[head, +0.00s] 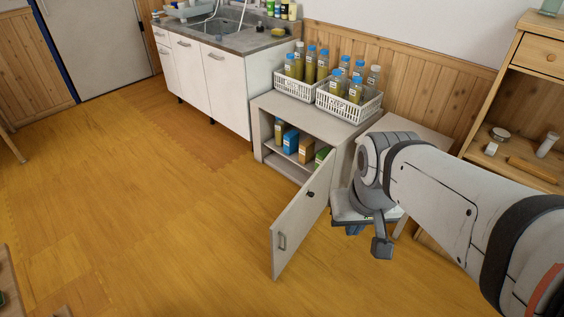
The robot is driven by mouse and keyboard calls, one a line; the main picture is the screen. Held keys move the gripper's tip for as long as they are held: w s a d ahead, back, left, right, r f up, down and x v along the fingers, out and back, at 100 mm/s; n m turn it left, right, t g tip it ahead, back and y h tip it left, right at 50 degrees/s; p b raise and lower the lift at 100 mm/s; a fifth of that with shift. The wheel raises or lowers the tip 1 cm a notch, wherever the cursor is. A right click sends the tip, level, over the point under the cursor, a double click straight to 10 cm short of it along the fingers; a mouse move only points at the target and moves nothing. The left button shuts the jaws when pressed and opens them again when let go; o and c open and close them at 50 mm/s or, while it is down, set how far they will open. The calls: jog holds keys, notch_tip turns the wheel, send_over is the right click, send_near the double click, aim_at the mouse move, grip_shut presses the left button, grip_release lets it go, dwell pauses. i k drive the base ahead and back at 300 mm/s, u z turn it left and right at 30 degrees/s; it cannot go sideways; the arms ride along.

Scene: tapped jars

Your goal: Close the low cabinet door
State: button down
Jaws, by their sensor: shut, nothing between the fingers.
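The low cabinet (262,141) is pale grey and stands against the wall right of the sink unit. Its door (297,227) stands wide open, joined at the right side of the cabinet front and reaching out over the floor toward me. Several boxes and bottles show on the shelf inside. My gripper (382,247) hangs at the end of my arm, right of the door in the picture and apart from it. It looks shut and empty. My arm covers part of what lies behind it.
Two white baskets (348,104) of capped bottles stand on the cabinet top. A wooden shelf unit (505,130) stands at right. The floor left of the door is clear.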

aim_at(287, 231)
jog(key=u, duration=1.2)
jog(key=i, duration=1)
jog(key=z, duration=1)
